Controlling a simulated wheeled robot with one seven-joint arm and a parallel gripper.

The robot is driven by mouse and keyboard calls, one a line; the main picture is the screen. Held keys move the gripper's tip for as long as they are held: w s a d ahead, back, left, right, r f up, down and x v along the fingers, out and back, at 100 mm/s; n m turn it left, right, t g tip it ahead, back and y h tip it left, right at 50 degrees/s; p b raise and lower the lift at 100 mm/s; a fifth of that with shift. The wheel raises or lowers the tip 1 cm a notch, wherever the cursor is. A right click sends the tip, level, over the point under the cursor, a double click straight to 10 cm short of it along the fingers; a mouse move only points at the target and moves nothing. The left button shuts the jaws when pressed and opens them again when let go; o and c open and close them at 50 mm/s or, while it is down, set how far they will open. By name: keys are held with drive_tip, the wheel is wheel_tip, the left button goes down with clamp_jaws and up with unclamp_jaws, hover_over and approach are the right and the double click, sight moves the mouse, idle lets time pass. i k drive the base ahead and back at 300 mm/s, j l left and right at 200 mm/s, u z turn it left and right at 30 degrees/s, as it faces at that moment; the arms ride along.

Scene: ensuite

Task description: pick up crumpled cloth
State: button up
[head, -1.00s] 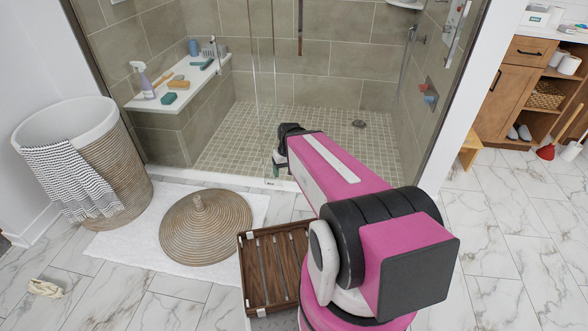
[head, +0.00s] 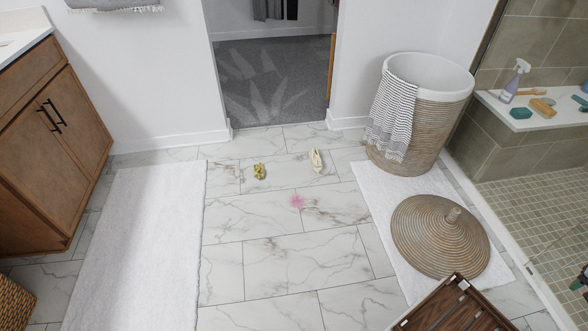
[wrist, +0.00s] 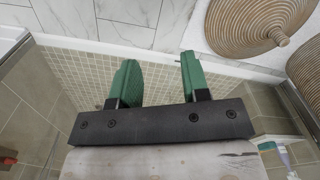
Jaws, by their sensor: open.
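Neither piece shows in the wrist view.
A wicker basket (head: 430,118) with a striped towel stands right of the doorway. Its round lid (head: 425,235) lies on a white mat (head: 375,190). A wooden slatted thing (head: 455,307) is at bottom right.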

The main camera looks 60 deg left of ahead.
sight(258, 171)
drive_tip(key=u, duration=2.8)
